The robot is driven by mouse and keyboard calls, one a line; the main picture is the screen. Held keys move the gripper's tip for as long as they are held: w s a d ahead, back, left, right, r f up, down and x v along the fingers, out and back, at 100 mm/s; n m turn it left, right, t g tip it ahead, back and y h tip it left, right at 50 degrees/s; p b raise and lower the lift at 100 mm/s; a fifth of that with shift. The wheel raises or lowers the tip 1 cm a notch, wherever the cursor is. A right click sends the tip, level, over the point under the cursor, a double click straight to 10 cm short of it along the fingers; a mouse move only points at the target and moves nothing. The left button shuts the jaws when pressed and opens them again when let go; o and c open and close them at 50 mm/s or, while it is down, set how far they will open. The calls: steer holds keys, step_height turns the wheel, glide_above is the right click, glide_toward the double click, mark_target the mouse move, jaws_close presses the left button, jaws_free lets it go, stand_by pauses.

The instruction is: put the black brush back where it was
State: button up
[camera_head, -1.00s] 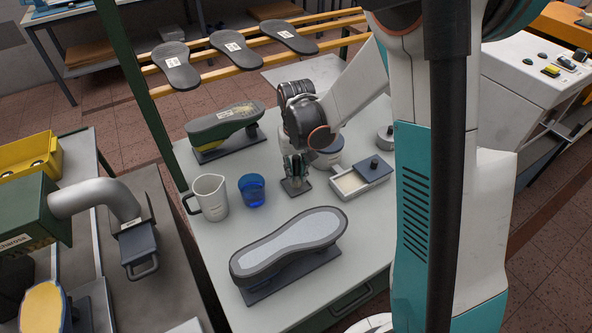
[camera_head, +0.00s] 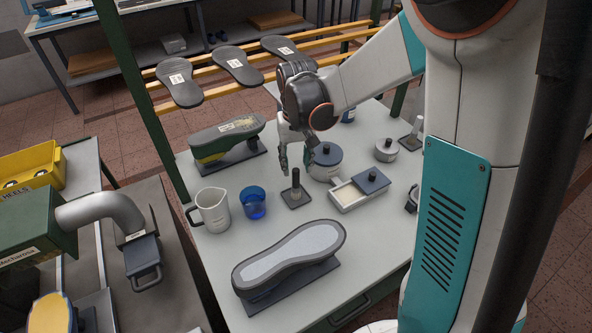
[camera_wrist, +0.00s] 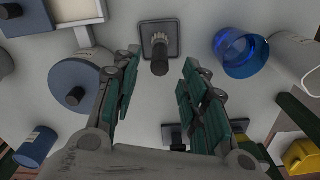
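The black brush (camera_head: 295,182) stands upright on a small dark square base (camera_head: 300,201) on the grey table, between the blue cup and the white tray. The wrist view shows its dark handle (camera_wrist: 160,63) pointing toward the camera, with pale bristles behind it over the square base (camera_wrist: 173,32). My gripper (camera_head: 296,165) is above the brush, with its fingers pointing down. In the wrist view my gripper (camera_wrist: 155,85) is open and empty, and the brush handle shows in the gap between the fingers, apart from both.
A blue cup (camera_head: 253,203) and a white jug (camera_head: 213,211) stand left of the brush. A white tray (camera_head: 349,197) and a blue-lidded pot (camera_head: 325,164) stand right. A grey-soled last (camera_head: 290,255) lies in front; a green last (camera_head: 226,139) is behind.

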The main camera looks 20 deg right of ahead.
step_height(320, 180, up, 4)
steer(key=shift+s+f, duration=0.1)
steer(key=shift+f, duration=0.15)
steer(key=s+r+t, duration=0.3)
steer(key=s+r, duration=0.2)
steer(key=s, duration=0.4)
steer(key=s+r+n+t, duration=0.1)
steer(key=s+r+t, duration=0.3)
steer(key=s, duration=0.6)
steer(key=shift+r, duration=1)
